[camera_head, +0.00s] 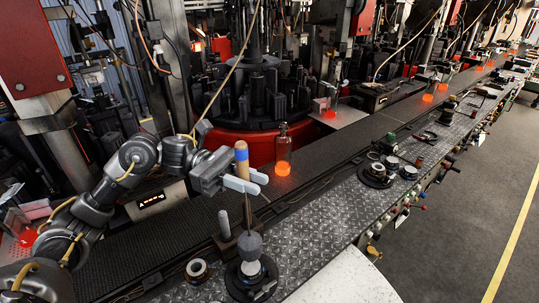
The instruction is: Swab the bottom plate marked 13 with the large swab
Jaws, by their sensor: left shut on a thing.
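My left gripper (246,181), at the end of the arm from the left, is shut on the large swab. The swab's wooden handle (242,166) has a blue band near the top and stands upright between the fingers. Its thin dark rod runs down to a dark grey head (249,243). The head is at a round pale and black fitting (251,280) on the bench; I cannot tell whether it touches it. No marking 13 is readable, so I cannot pick out the bottom plate. My right gripper is not in view.
A glass bottle with a glowing orange base (283,152) stands on the dark conveyor (330,148) behind the gripper. The diamond-plate bench (310,218) carries round black fittings (377,175) and a ring (197,270). Rotary mould machinery (258,95) stands behind. Grey floor (470,205) is clear at right.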

